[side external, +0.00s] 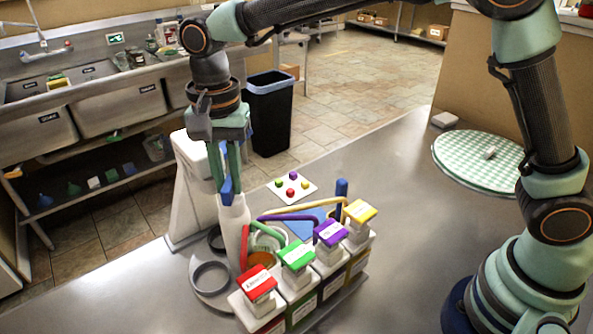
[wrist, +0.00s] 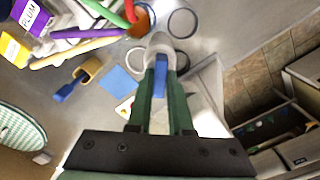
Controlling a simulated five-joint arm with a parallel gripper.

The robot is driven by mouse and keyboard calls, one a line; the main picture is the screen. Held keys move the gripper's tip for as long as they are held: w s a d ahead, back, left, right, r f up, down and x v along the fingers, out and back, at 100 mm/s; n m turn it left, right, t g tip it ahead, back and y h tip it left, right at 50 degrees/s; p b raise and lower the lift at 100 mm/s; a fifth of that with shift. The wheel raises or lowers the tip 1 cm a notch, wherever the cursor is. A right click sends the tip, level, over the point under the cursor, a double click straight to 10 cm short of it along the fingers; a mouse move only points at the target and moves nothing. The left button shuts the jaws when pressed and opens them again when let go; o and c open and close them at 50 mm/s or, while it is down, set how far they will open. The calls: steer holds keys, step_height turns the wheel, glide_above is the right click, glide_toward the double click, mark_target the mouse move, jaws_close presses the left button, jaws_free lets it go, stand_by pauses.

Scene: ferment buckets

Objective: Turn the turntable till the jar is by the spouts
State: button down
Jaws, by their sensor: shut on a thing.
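My gripper (side external: 228,185) points down with its green fingers shut on a blue piece (wrist: 160,75). The blue piece is at the top of a white, tapered post (side external: 235,225) that stands on the grey turntable (side external: 198,262). The turntable carries several ring-shaped places (side external: 210,278). Coloured spouts, red, green, purple (side external: 290,217) and yellow, reach from the buckets over its right side. A round orange-brown thing (side external: 258,260), perhaps the jar's contents, shows under the spouts, partly hidden; it also shows in the wrist view (wrist: 146,17). I cannot tell the jar for certain.
Buckets with red (side external: 257,283), green (side external: 297,255), purple (side external: 330,233) and yellow lids stand in a row in front. A checkered round mat (side external: 460,165) is at right.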

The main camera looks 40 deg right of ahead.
steer(key=shift+r, duration=0.2)
steer(key=c, duration=0.8)
jaws_free()
steer(key=shift+f, duration=0.1)
steer(key=shift+r, duration=6.05)
steer(key=shift+d, duration=0.1)
